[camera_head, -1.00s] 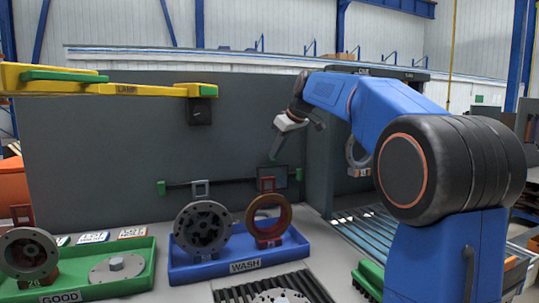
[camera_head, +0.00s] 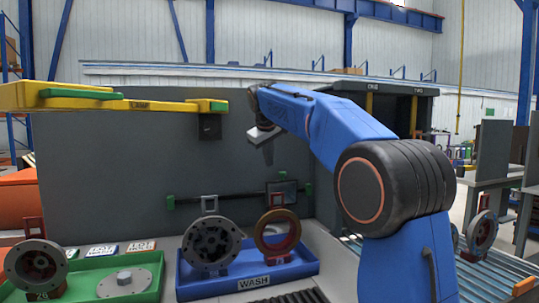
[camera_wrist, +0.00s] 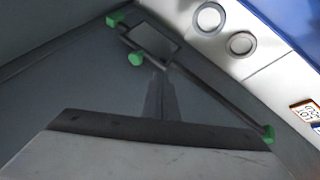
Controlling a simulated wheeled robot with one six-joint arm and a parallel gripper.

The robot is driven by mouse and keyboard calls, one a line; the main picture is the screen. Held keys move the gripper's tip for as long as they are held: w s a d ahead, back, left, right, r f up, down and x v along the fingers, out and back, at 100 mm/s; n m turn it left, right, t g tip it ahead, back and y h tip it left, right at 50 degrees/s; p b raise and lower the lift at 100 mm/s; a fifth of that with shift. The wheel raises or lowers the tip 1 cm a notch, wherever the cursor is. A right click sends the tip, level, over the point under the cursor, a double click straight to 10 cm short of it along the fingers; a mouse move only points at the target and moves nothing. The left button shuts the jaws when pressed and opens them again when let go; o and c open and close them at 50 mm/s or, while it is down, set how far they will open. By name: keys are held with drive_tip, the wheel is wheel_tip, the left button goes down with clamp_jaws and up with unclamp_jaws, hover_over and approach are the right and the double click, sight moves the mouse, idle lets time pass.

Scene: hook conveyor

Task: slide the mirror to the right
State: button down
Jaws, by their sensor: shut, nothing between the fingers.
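The mirror (camera_head: 287,187) is a dark framed panel on a black rail (camera_head: 230,198) along the grey wall. It sits near the rail's right end, close to the right green end piece (camera_head: 309,192). In the wrist view the mirror (camera_wrist: 154,42) is a grey rectangle near one green end of the rail, with a round green knob (camera_wrist: 135,59) beside it. My gripper (camera_head: 268,157) is above and slightly left of the mirror in the head view. In the wrist view its closed fingers (camera_wrist: 158,78) point toward the mirror, empty. Whether they touch it is unclear.
A blue WASH tray (camera_head: 250,284) with ring parts stands below the rail. A green tray (camera_head: 80,284) is at left. A yellow bar (camera_head: 110,105) juts in from the left above the rail. A roller conveyor (camera_head: 490,272) runs at right.

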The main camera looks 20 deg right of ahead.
drive_tip(key=w+d+f, duration=0.3)
drive_tip(key=w+f, duration=0.1)
drive_tip(key=shift+d+f, duration=0.35)
drive_tip(key=shift+d, duration=0.05)
drive_tip(key=shift+w+d, duration=0.25)
drive_tip(key=shift+d, duration=0.25)
drive_tip(key=shift+d, duration=2.15)
drive_tip(key=shift+s, duration=0.1)
